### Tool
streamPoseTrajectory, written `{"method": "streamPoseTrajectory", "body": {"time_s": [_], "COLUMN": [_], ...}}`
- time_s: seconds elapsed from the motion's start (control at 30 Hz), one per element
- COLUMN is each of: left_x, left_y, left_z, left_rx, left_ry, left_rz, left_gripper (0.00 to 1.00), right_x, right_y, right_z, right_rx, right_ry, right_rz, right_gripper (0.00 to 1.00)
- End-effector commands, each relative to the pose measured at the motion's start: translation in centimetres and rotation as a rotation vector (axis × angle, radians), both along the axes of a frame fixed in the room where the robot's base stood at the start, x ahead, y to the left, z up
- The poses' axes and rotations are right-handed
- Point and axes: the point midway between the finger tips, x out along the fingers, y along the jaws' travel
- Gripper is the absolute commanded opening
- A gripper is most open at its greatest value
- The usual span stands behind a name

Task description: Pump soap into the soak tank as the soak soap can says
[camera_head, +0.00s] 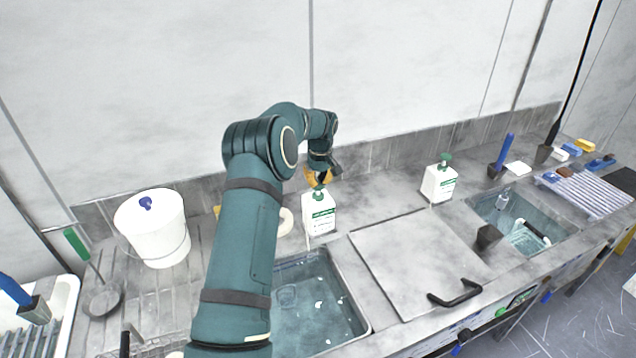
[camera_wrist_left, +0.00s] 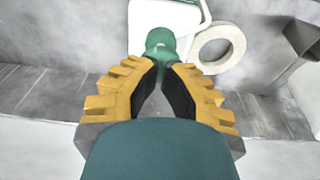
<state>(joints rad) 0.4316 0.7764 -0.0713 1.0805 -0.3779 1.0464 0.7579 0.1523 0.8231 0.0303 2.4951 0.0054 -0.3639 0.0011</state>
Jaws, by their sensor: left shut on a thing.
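A white soap can (camera_head: 319,216) with a green label and green pump stands upright on the ledge behind the left water-filled tank (camera_head: 318,305). The label's writing is too small to read. My left gripper (camera_head: 320,180) is over the can, its yellow fingers shut on the green pump head (camera_wrist_left: 160,42). In the left wrist view the pump is between the fingertips, with the white can (camera_wrist_left: 168,14) below. A second white soap can (camera_head: 439,183) with a green pump stands farther right, near the right tank (camera_head: 550,225). My right gripper is out of view.
A flat metal lid (camera_head: 415,258) with a black handle lies between the tanks. A white bucket (camera_head: 155,230) stands at left. A white ring (camera_wrist_left: 218,49) lies beside the gripped can. Brushes and blocks stand at far right.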

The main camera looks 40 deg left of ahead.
Motion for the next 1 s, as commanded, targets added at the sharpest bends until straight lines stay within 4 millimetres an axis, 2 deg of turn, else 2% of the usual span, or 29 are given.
{"method": "streamPoseTrajectory", "body": {"time_s": [1.0], "left_x": [-0.1], "left_y": [-0.1], "left_z": [-1.4], "left_rx": [-0.003], "left_ry": [0.006], "left_rz": [-0.001], "left_gripper": [0.0], "right_x": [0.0], "right_y": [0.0], "right_z": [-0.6], "right_rx": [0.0], "right_ry": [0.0], "right_rz": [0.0], "right_gripper": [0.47]}}
